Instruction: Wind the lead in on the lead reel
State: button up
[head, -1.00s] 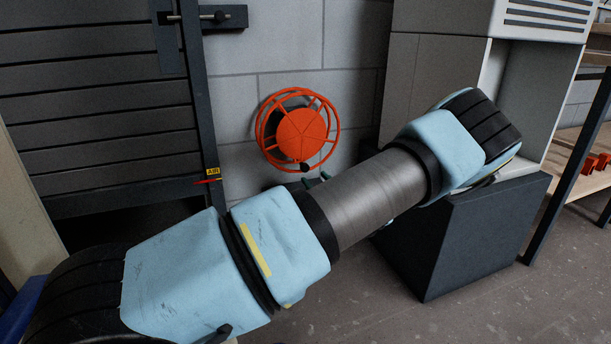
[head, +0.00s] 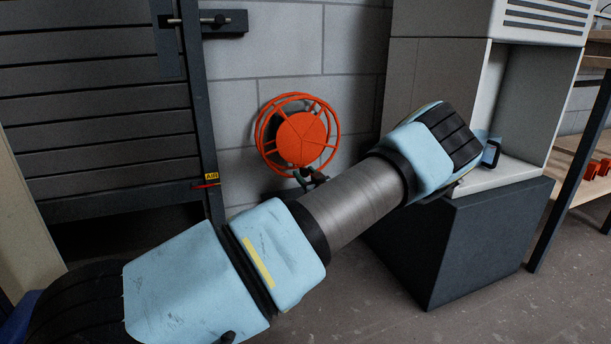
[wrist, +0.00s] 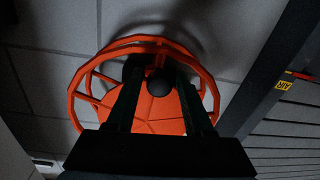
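The lead reel (head: 301,136) is an orange drum in an open wire frame on the block wall; it also fills the middle of the wrist view (wrist: 158,115). A round black knob (wrist: 157,84) stands out from its face, near the rim. Contact with the knob is hard to see. I cannot make out the lead.
A dark slatted shutter (head: 100,110) with a latch (head: 215,20) stands left of the reel, with a yellow AIR label (head: 211,177) on its post. A dark block (head: 465,240) under a grey cabinet (head: 430,75) stands to the right. A shelf rack (head: 570,170) is at far right.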

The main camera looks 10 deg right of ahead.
grip_shut()
dwell(1.1)
